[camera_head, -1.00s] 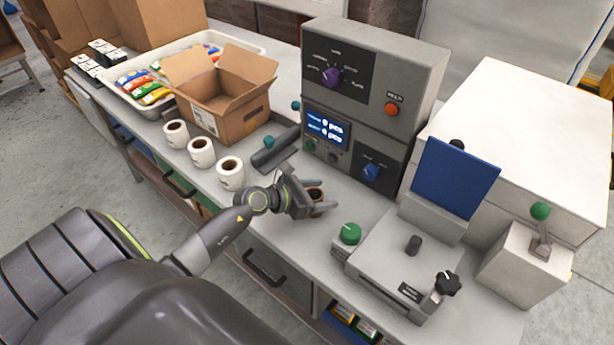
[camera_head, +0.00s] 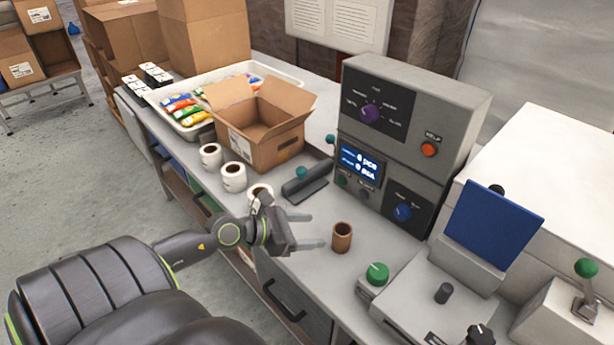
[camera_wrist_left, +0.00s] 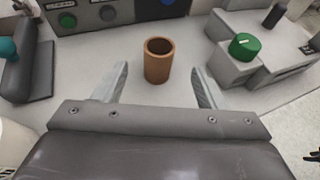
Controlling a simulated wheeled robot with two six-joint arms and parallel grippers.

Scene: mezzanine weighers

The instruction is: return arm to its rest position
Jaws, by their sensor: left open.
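My left gripper (camera_head: 304,230) is open and empty above the front of the bench. A brown cardboard tube (camera_head: 342,238) stands upright on the bench, just beyond and to the right of its fingertips in the head view. In the left wrist view the tube (camera_wrist_left: 158,60) stands ahead of the gap between the two fingers (camera_wrist_left: 160,88), apart from both. My right gripper is in neither view.
A grey control box (camera_head: 462,120) with knobs and a lit display stands behind the tube. A device with a green knob (camera_head: 377,273) is to the right. White rolls (camera_head: 233,178), an open carton (camera_head: 262,145) and a dark sealer-like bar (camera_head: 306,184) lie left.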

